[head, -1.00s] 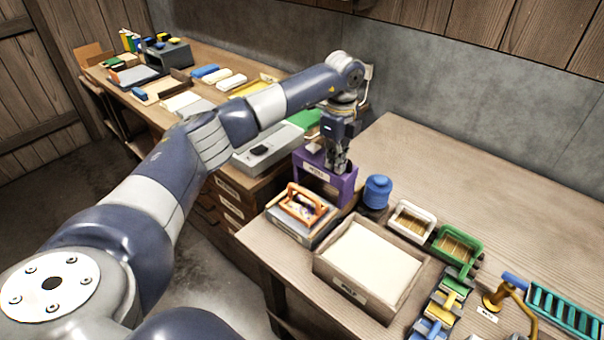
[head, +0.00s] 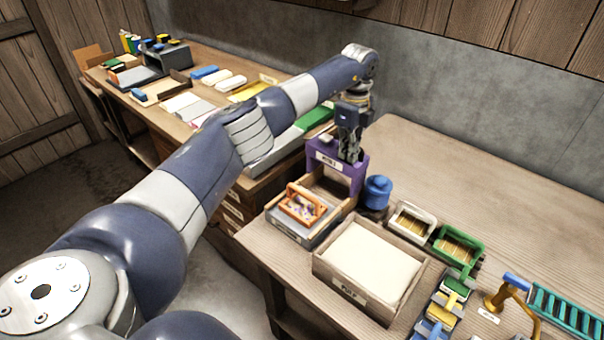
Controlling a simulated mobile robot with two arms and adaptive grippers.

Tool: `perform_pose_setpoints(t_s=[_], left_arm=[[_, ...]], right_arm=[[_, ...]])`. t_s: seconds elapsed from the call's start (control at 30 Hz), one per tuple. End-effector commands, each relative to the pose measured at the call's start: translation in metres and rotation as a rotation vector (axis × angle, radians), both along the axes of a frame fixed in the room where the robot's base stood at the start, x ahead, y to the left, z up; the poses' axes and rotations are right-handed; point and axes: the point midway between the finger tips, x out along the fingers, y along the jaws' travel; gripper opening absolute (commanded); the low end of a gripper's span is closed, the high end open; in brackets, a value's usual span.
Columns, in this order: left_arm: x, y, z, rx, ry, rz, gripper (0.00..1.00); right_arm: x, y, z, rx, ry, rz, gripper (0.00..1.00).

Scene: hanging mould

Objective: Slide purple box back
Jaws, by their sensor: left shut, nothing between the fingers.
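The purple box (head: 343,173) with a white label on its front stands at the table's left back edge, behind a wooden tray. My left gripper (head: 350,156) points down at the top of the purple box, with its fingers shut and nothing between them. The fingers overlap the box's upper part in this view; whether they touch its inside or its front wall cannot be told. The box's back side is hidden by my gripper and arm. My right gripper is out of view.
A wooden tray (head: 331,232) holding an orange-framed item (head: 303,203) lies in front of the box. A sand-filled box (head: 340,288) is nearer. The table's back right is clear.

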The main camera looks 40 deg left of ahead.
Motion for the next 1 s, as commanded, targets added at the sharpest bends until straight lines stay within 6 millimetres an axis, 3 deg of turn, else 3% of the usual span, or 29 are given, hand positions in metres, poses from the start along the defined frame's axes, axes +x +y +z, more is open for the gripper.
perform_pose_setpoints(t_s=[0.5, 1.0], left_arm=[[-0.008, 0.001, 0.013, 0.001, 0.001, 0.001, 0.0], [-0.008, 0.001, 0.053, 0.0, 0.001, 0.001, 0.0]], right_arm=[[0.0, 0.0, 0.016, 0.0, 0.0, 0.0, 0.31], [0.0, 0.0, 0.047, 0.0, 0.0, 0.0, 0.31]])
